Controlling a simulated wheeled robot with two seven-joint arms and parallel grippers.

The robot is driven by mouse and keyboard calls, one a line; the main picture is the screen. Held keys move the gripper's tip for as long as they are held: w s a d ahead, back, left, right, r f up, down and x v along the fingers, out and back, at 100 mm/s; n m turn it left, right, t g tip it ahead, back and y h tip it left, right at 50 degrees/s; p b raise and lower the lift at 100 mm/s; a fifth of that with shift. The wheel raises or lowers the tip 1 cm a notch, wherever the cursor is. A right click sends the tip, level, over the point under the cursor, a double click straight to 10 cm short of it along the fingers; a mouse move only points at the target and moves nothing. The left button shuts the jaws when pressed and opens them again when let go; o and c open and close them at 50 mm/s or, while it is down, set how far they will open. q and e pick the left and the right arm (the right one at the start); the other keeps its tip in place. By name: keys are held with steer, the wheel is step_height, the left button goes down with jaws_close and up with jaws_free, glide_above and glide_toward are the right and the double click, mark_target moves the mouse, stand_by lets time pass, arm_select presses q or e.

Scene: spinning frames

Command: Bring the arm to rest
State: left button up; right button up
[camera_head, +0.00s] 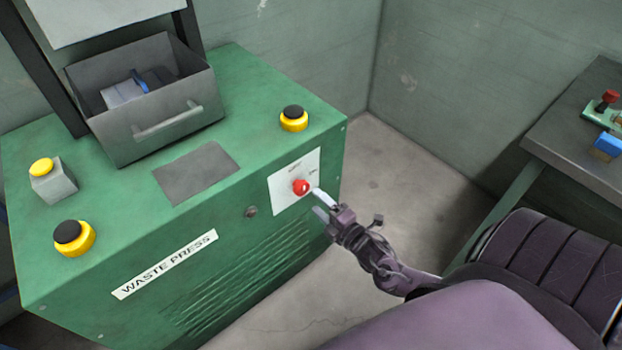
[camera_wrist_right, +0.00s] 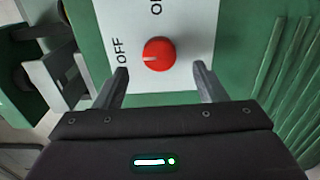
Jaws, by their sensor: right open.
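My right gripper (camera_head: 322,202) is in front of the green waste press, close to the red knob (camera_head: 301,187) on its white panel (camera_head: 283,192). In the right wrist view the fingers of my right gripper (camera_wrist_right: 161,82) are apart, with the red knob (camera_wrist_right: 158,54) framed between and beyond them. Nothing is held. The knob's white mark points toward the word OFF. Whether the fingertips touch the panel is hard to tell. My left gripper is not in view.
The waste press (camera_head: 250,90) carries a grey bin (camera_head: 150,120), two black-and-yellow buttons (camera_head: 293,118) (camera_head: 73,238) and a yellow button on a grey box (camera_head: 55,180). A dark table (camera_head: 575,140) stands at the right. Bare floor (camera_head: 400,190) lies between them.

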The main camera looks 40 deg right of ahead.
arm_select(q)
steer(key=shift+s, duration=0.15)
arm_select(e)
steer(key=shift+s+d, duration=0.1)
steer(key=shift+s, duration=0.9)
